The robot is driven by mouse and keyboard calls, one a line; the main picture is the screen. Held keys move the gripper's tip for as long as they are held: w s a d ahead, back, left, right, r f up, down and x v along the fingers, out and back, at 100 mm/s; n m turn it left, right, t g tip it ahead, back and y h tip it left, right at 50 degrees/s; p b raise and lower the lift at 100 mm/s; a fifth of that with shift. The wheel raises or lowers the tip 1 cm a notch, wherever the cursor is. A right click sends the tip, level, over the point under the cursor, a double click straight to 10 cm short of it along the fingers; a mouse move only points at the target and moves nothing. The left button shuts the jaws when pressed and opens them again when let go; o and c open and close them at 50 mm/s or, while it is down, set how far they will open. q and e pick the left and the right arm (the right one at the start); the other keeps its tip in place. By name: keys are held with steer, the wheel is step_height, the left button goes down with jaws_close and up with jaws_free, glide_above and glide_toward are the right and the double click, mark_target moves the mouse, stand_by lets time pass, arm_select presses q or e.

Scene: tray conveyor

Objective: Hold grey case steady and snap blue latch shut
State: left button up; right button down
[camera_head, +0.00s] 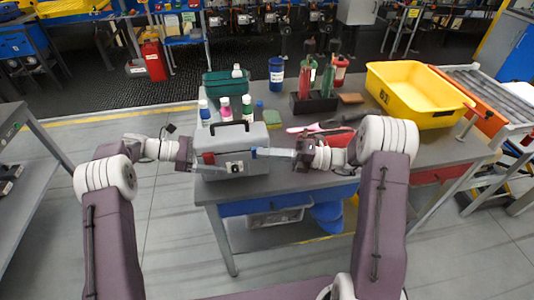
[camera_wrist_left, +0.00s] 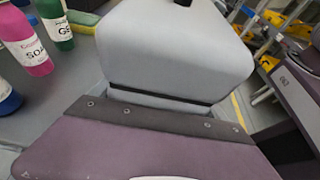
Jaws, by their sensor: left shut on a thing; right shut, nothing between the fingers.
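The grey case (camera_head: 233,170) stands upright on the near edge of the table, with its dark handle (camera_head: 232,125) on top. A red latch (camera_head: 208,158) is on its front left, and a blue latch (camera_head: 258,152) on its front right. My left gripper (camera_head: 198,165) is shut on the left side of the case. In the left wrist view the case (camera_wrist_left: 170,50) fills the space beyond the gripper. My right gripper (camera_head: 272,153) is shut and empty, its tips at the blue latch. Whether they touch it, and whether the latch is fully closed, I cannot tell.
Bottles (camera_head: 225,108) and a green bin (camera_head: 222,84) stand behind the case. A dark holder (camera_head: 313,104) with red and green bottles is further back. A yellow tray (camera_head: 440,115) lies at the right by a roller conveyor (camera_head: 490,88). Red-handled tools lie behind my right gripper.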

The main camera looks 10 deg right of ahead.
steer(key=shift+s, duration=0.15)
arm_select(q)
steer(key=o, duration=2)
steer(key=shift+c, duration=0.2)
arm_select(e)
steer(key=s+d, duration=0.6)
steer(key=d, duration=0.3)
steer(key=shift+d, duration=0.35)
steer(key=shift+s, duration=0.1)
